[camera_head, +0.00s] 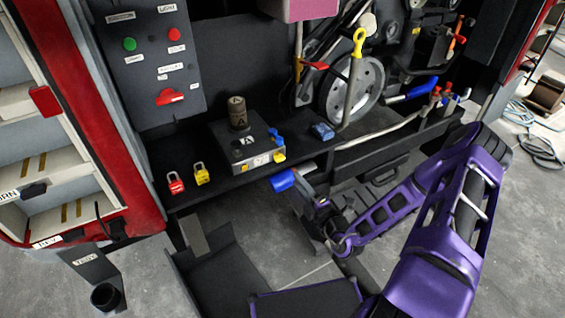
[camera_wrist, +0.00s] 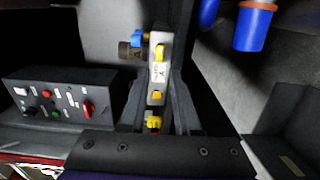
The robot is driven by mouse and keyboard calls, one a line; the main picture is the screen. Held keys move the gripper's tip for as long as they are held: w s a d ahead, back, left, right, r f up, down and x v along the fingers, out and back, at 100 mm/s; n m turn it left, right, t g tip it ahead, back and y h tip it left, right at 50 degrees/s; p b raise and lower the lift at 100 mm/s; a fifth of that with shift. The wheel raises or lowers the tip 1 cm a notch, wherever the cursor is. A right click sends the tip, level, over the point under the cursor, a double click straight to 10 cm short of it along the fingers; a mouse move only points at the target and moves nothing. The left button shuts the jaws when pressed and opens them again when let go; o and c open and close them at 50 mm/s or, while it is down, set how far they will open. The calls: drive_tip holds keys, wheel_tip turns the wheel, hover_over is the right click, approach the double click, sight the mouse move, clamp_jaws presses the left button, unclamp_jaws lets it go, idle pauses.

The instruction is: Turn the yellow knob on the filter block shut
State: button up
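The grey filter block (camera_head: 247,150) sits on the dark shelf, with a brown cylinder (camera_head: 238,112) on top. Its yellow knob (camera_head: 278,155) is at the right end of the front, below a blue knob (camera_head: 275,137). In the wrist view the block (camera_wrist: 157,73) appears turned on its side, with the yellow knob (camera_wrist: 160,52) near its upper end. My gripper (camera_head: 312,208) is below and right of the block, apart from the knob. In the wrist view its dark fingers (camera_wrist: 158,108) stand apart, with nothing held between them.
A blue cylinder (camera_head: 283,180) projects at the shelf edge close to my gripper. Red (camera_head: 175,183) and yellow (camera_head: 201,174) padlocks are left of the block. A blue box (camera_head: 322,131) and a pale hose (camera_head: 385,134) are to the right. A switch panel (camera_head: 152,62) stands behind.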

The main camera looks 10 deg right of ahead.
sight(281, 160)
drive_tip(key=x, duration=1)
drive_tip(key=shift+w+b, duration=0.3)
drive_tip(key=shift+b, duration=0.1)
clamp_jaws()
